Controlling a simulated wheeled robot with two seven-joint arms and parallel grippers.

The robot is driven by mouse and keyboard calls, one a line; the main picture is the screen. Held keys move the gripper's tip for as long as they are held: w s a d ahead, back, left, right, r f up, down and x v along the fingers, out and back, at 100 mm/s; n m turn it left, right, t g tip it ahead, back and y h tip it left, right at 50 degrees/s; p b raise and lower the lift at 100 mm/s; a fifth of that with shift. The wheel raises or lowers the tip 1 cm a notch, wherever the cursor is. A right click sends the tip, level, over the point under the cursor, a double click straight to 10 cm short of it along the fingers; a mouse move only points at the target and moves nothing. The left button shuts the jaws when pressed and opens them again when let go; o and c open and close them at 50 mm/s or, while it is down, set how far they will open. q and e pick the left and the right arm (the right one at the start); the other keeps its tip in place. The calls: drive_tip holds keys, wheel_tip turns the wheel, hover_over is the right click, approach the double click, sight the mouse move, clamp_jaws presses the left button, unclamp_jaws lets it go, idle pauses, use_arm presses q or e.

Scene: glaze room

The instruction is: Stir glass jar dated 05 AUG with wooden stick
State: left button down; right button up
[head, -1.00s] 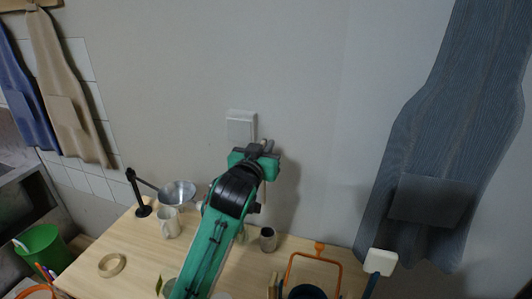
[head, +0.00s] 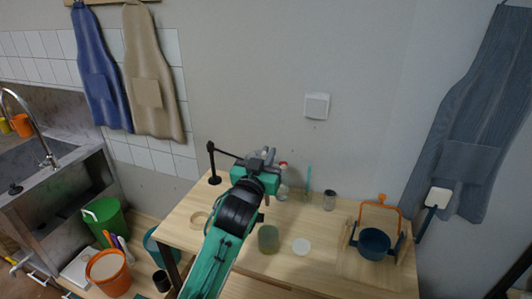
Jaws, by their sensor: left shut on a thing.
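My left gripper (head: 264,163) is seen from behind above the back of the wooden table (head: 205,225). It is shut, and its own body and arm hide most of what it holds. That seems to be the wooden stick, of which only a small part may show below the wrist. A greenish glass jar (head: 268,240) stands on the table just right of my left forearm, below the gripper. A smaller grey jar (head: 329,201) stands further back to the right. No date can be read on either jar. My right gripper is out of view.
A white disc (head: 301,246) lies beside the greenish jar. A red-capped bottle (head: 283,190) and a turquoise upright tool (head: 308,179) stand at the back. A dark blue pot (head: 374,243) and an orange frame (head: 381,214) are at the right. A tape ring (head: 200,219) lies left.

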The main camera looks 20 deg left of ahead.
sight(267, 203)
use_arm(q)
wheel_tip(267, 203, down, 2)
drive_tip(key=shift+d+b, duration=0.15)
drive_tip(key=shift+b, duration=0.6)
drive_tip(key=shift+s+f+b, duration=0.25)
drive_tip(key=shift+f+b, duration=0.2)
drive_tip(key=shift+s+f+b, duration=0.2)
drive_tip(key=shift+f+b, duration=0.25)
drive_tip(key=shift+s+f+b, duration=0.2)
drive_tip(key=shift+f+b, duration=0.35)
drive_tip(key=shift+f, duration=0.1)
drive_tip(key=shift+w+f+b, duration=0.15)
drive_tip(key=shift+f+b, duration=0.7)
drive_tip(key=shift+f, duration=0.4)
drive_tip(key=shift+w+f+b, duration=0.15)
drive_tip(key=shift+f+b, duration=0.45)
drive_tip(key=shift+f, duration=0.4)
drive_tip(key=shift+w+f+b, duration=0.2)
drive_tip(key=shift+f+b, duration=0.45)
drive_tip(key=shift+f, duration=0.35)
drive_tip(key=shift+w+f+b, duration=0.15)
drive_tip(key=shift+f+b, duration=0.45)
drive_tip(key=shift+f, duration=0.4)
drive_tip(key=shift+w+f+b, duration=0.15)
drive_tip(key=shift+f+b, duration=0.35)
drive_tip(key=shift+f, duration=0.55)
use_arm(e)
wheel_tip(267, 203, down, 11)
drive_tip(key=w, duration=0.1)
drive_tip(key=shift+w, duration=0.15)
